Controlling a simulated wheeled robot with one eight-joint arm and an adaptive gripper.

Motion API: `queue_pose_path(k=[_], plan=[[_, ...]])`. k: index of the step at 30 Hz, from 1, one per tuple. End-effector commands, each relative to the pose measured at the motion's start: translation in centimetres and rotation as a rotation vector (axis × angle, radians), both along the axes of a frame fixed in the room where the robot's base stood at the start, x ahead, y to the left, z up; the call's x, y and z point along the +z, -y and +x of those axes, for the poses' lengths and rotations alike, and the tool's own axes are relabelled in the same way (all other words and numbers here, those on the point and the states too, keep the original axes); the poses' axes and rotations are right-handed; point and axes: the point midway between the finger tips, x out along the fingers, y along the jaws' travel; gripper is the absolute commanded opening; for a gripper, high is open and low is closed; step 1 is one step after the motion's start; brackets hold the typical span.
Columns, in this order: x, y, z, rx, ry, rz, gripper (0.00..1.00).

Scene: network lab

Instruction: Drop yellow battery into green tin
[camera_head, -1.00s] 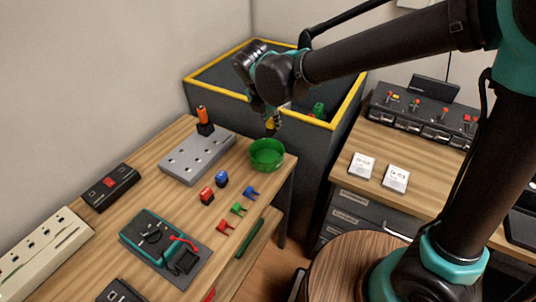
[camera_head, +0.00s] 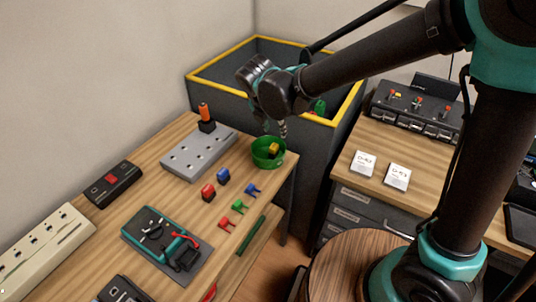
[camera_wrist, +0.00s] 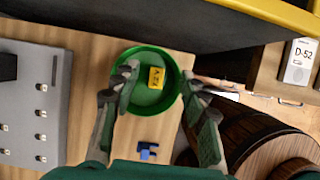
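The green tin (camera_head: 268,160) stands upright near the far right corner of the wooden bench. It shows from above in the wrist view (camera_wrist: 134,108). The yellow battery (camera_wrist: 156,78) lies inside the tin, near its far wall in the wrist view. It also shows inside the tin in the head view (camera_head: 272,149). My gripper (camera_wrist: 160,82) is open above the tin, its fingers spread apart on either side. Nothing is between the fingers, and the battery is apart from them.
Red and blue blocks (camera_head: 222,177), several clips and a grey socket panel (camera_head: 198,153) share the bench. A dark bin with a yellow rim (camera_head: 222,65) stands behind. A second desk (camera_head: 348,165) is at right.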

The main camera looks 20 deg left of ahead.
Motion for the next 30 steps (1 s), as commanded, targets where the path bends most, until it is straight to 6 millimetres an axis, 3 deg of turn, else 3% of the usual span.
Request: queue_pose_path(k=[11, 24, 30], plan=[[0.8, -0.1, -0.3, 0.001, 0.000, 0.000, 0.44], [8.3, -0.3, -3.5, 0.002, 0.000, 0.000, 0.44], [10.5, -0.4, -4.3, 0.000, 0.000, 0.000, 0.44]])
